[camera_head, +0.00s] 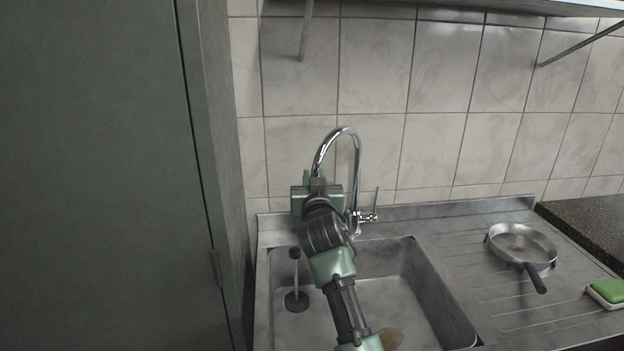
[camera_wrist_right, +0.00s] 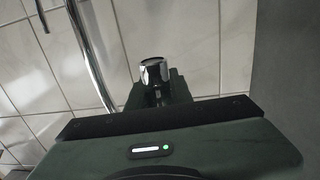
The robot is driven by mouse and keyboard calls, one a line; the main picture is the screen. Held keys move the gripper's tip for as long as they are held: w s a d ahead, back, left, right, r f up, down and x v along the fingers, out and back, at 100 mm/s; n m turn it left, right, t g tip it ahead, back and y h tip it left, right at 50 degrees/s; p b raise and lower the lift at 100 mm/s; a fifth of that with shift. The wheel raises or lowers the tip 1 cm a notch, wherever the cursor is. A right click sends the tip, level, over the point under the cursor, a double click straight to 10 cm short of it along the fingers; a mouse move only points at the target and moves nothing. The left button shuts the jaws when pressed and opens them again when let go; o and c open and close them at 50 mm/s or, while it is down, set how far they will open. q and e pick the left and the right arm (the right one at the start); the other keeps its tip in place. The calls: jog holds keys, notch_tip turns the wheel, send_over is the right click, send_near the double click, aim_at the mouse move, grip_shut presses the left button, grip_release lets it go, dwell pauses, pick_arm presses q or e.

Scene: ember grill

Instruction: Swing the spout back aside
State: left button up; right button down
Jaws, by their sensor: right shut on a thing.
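The chrome spout (camera_head: 347,131) arches up from the tap at the back of the sink and curves over to the left. Its end comes down to my right gripper (camera_head: 313,181), whose arm rises from the bottom of the head view. In the right wrist view the spout's end (camera_wrist_right: 154,72) sits between the fingers of my right gripper (camera_wrist_right: 155,92), which is shut on it. The tap's base and lever (camera_head: 367,216) stand at the back rim, partly behind my right arm. My left gripper is not in view.
The steel sink basin (camera_head: 405,290) lies under my right arm, with an upright dark-topped plug (camera_head: 295,268) at its left. A pan (camera_head: 522,244) and a green sponge (camera_head: 608,291) are on the drainboard. A tall grey cabinet (camera_head: 95,180) stands close on the left.

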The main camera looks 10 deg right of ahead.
jog(key=shift+d+r, duration=0.3)
jog(key=shift+d, duration=0.05)
jog(key=c, duration=1.3)
grip_release()
jog(key=shift+d, duration=0.15)
jog(key=shift+f, duration=0.3)
